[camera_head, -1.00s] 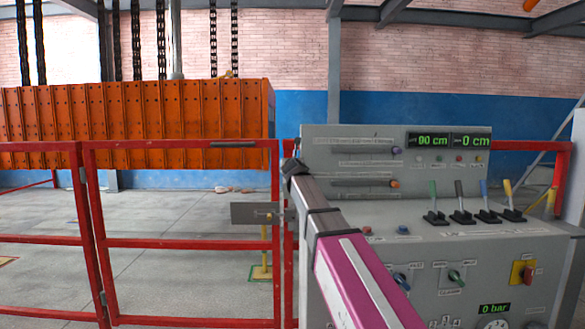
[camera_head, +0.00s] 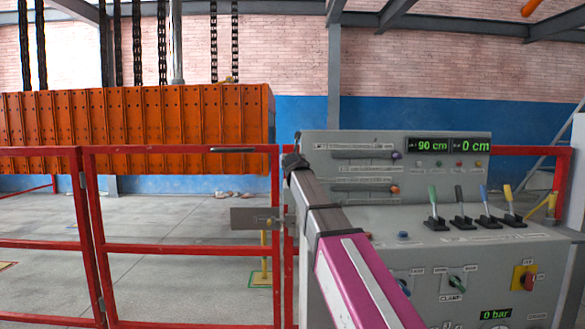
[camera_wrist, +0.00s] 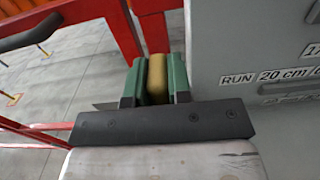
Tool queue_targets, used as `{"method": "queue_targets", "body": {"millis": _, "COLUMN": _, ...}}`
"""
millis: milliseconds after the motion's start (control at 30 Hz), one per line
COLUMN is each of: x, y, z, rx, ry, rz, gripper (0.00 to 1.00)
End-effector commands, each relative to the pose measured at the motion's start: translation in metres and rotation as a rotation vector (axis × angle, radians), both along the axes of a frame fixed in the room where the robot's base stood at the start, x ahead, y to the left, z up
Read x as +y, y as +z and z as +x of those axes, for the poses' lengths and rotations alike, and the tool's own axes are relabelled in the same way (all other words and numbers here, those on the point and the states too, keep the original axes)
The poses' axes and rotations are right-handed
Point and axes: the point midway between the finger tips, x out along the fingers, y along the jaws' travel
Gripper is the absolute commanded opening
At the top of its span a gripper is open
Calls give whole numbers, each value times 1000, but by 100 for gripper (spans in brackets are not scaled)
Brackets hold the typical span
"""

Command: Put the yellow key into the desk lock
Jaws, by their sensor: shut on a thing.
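In the wrist view, my gripper (camera_wrist: 156,80) has two green fingers shut on the yellow key (camera_wrist: 157,78), of which a rounded yellow part shows between them. The rest of the key is hidden. The gripper is beside the grey side of the control desk (camera_wrist: 225,60), close to a red rail. In the head view my arm reaches past the left edge of the desk (camera_head: 345,219), and its end hides the gripper and the key. I cannot make out the desk lock in either view.
A red fence (camera_head: 180,243) with a grey latch plate (camera_head: 248,218) stands left of the desk. Several coloured levers and a red knob on a yellow plate (camera_head: 517,282) are on the desk. An orange panel mould (camera_head: 130,130) hangs behind. Floor beyond the fence looks mostly clear.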

Motion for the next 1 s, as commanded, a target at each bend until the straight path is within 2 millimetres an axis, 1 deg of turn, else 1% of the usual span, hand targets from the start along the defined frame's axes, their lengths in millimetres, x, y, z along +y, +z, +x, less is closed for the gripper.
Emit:
{"method": "queue_targets", "body": {"millis": 33, "x": 7, "y": 7, "z": -4, "rx": -1, "ry": 3, "rz": 0, "gripper": 0}}
{"method": "queue_targets", "body": {"millis": 300, "x": 46, "y": 34, "z": -32, "rx": -1, "ry": 3, "rz": 0, "gripper": 0}}
{"method": "queue_targets", "body": {"millis": 500, "x": 71, "y": 52, "z": -49, "rx": 0, "ry": 2, "rz": 0, "gripper": 0}}
{"method": "queue_targets", "body": {"millis": 600, "x": 80, "y": 59, "z": -56, "rx": -1, "ry": 2, "rz": 1, "gripper": 0}}
{"method": "queue_targets", "body": {"millis": 700, "x": 87, "y": 65, "z": -61, "rx": -1, "ry": 1, "rz": 0, "gripper": 0}}
{"method": "queue_targets", "body": {"millis": 833, "x": 93, "y": 68, "z": -65, "rx": 0, "ry": -1, "rz": 0, "gripper": 0}}
{"method": "queue_targets", "body": {"millis": 933, "x": 92, "y": 67, "z": -65, "rx": 1, "ry": -12, "rz": 0, "gripper": 0}}
{"method": "queue_targets", "body": {"millis": 1000, "x": 88, "y": 63, "z": -65, "rx": 1, "ry": -31, "rz": 0, "gripper": 0}}
